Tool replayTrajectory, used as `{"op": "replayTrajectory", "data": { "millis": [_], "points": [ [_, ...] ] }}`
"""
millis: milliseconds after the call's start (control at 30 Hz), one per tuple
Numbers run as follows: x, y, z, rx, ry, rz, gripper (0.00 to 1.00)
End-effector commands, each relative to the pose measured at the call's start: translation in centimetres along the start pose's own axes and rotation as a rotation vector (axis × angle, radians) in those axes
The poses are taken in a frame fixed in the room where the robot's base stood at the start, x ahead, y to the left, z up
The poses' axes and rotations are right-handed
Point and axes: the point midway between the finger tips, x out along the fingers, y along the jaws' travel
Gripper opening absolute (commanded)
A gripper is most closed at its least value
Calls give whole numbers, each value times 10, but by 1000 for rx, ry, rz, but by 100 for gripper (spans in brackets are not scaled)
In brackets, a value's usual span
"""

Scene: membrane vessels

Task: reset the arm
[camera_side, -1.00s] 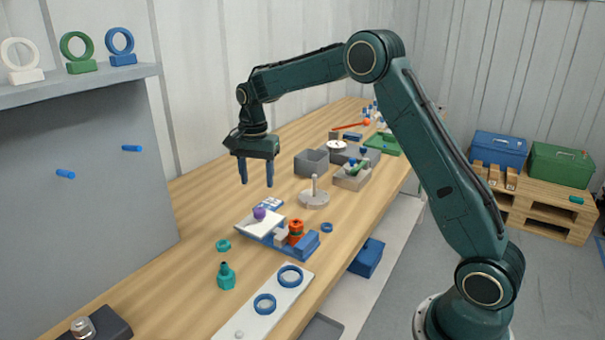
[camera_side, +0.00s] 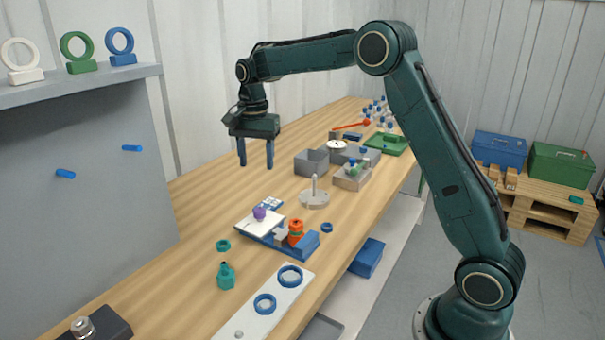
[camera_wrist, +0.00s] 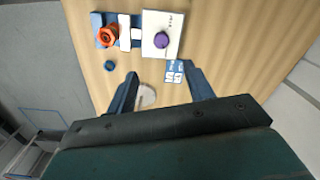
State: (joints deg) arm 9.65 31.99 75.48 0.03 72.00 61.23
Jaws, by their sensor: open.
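My gripper (camera_side: 256,166) hangs over the wooden bench, fingers pointing down, open with nothing between its two blue fingers. It is well above the bench top, behind and above the blue fixture (camera_side: 309,245) with the white plate. In the wrist view the gripper's fingers (camera_wrist: 158,76) are spread apart, and a pale round base (camera_wrist: 147,96) partly shows between them, farther below. A purple knob (camera_side: 259,213) sits on the white plate (camera_side: 258,225); an orange part (camera_side: 296,230) stands beside it. Both also show at the top of the wrist view.
A grey peg stand (camera_side: 314,199), grey bins (camera_side: 311,162) and a green tray (camera_side: 388,144) stand along the bench. A teal bottle-like part (camera_side: 226,276) and a white strip with blue rings (camera_side: 290,276) are nearer. A grey panel with blue pegs (camera_side: 65,174) stands at left.

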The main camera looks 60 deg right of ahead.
Motion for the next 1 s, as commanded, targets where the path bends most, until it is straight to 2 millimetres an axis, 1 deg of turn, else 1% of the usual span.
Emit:
{"op": "replayTrajectory", "data": {
  "millis": [167, 267, 400, 600, 800, 1000],
  "points": [
    [-20, 13, 13, -70, 15, -26, 52],
    [-35, 24, 24, -131, 28, -47, 52],
    [-55, 45, 42, -228, 51, -78, 52],
    [-78, 77, 68, -370, 88, -121, 52],
    [-94, 113, 93, -511, 130, -160, 52],
    [-102, 150, 118, -653, 177, -196, 52]
  ]
}}
